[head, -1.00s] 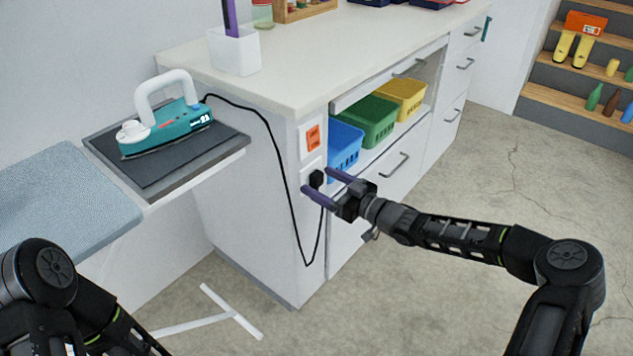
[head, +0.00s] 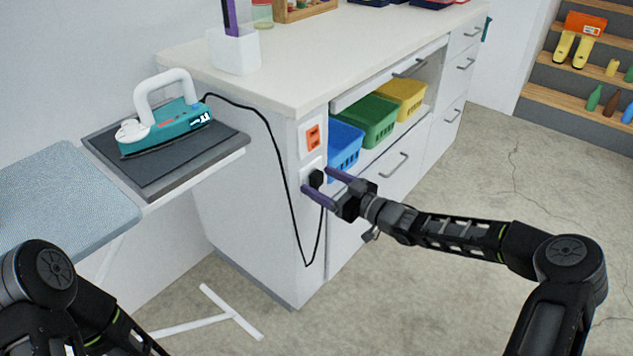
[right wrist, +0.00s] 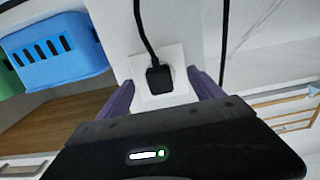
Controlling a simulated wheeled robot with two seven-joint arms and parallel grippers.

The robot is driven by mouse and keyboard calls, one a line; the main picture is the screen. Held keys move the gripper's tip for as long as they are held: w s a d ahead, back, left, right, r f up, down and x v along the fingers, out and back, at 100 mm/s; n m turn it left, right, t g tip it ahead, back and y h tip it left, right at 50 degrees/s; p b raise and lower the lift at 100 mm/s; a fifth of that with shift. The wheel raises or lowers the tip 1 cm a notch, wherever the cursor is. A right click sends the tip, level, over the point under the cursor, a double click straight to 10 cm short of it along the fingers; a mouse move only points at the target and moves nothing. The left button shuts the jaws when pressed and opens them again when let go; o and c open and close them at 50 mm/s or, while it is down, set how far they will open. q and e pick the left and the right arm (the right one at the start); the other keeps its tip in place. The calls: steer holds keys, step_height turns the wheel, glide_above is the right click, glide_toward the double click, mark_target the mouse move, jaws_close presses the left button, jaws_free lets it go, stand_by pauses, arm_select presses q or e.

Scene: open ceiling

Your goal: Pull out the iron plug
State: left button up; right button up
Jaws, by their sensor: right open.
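The black iron plug (head: 316,178) sits in a white wall socket plate on the narrow end of the white cabinet. In the right wrist view the plug (right wrist: 160,77) stands in front of the white plate (right wrist: 178,98), with its black cord running up from it. My right gripper (head: 322,184) is open, with its two purple fingers on either side of the plug. In the right wrist view the fingers (right wrist: 162,92) flank the plug with gaps on both sides. The cord leads to the teal and white iron (head: 166,125) on its dark pad. My left gripper is not in view.
An orange socket (head: 313,137) is above the plug. Blue (head: 344,148), green (head: 371,121) and yellow (head: 403,97) baskets sit in the cabinet's open shelf. The ironing board (head: 65,195) is at left. Floor at right is clear.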

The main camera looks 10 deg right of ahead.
steer(key=shift+c, duration=0.5)
jaws_close()
stand_by(0.4)
stand_by(0.4)
steer(key=shift+d, duration=0.1)
steer(key=shift+p+v, duration=0.95)
steer(key=shift+v, duration=2)
